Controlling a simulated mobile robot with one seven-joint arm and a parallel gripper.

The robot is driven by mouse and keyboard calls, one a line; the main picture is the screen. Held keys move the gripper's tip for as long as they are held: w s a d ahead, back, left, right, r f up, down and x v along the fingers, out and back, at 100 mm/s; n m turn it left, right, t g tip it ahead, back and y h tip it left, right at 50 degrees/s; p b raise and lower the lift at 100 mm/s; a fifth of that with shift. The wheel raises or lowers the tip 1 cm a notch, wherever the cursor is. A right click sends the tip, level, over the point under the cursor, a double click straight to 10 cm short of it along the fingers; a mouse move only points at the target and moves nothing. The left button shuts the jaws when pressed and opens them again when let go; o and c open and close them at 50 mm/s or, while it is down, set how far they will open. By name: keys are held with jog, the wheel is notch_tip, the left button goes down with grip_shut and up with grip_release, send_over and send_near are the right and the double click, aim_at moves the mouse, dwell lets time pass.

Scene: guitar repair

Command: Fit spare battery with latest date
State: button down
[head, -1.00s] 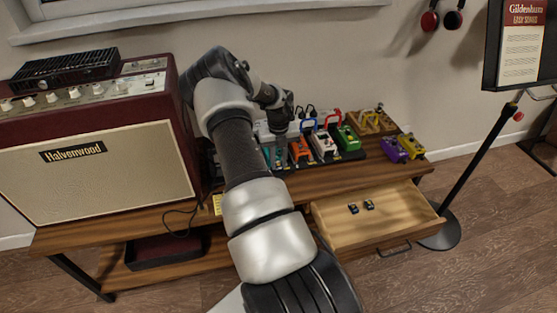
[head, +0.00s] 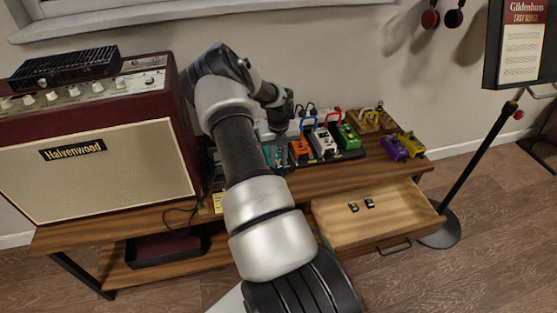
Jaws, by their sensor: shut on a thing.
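My gripper (head: 274,128) is at the back of the bench, over the left end of the pedal row. Its fingers are small and partly hidden by my arm. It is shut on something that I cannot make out. Two small dark batteries (head: 353,207) lie apart in the open drawer (head: 330,228), the other one (head: 369,202) a little to the right. Their dates are too small to read. Teal (head: 277,157), orange (head: 299,151), white (head: 323,143) and green (head: 346,136) pedals stand in a row on a dark board, right of my gripper.
A maroon amplifier (head: 110,170) fills the bench's left side. A wooden holder (head: 372,120), a purple pedal (head: 394,148) and a yellow pedal (head: 412,144) stand at the right. The drawer sticks out in front, near a stand (head: 470,175). A dark red tray (head: 165,248) sits below.

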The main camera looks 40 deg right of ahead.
jog(key=shift+f+b, duration=0.3)
jog(key=shift+f, duration=0.1)
dwell(0.3)
jog(key=c, duration=1.5)
grip_release()
jog(key=shift+o, duration=0.5)
jog(key=o, duration=0.3)
jog(key=shift+r, duration=0.15)
jog(key=shift+r+p, duration=2.65)
jog(key=shift+r, duration=1.25)
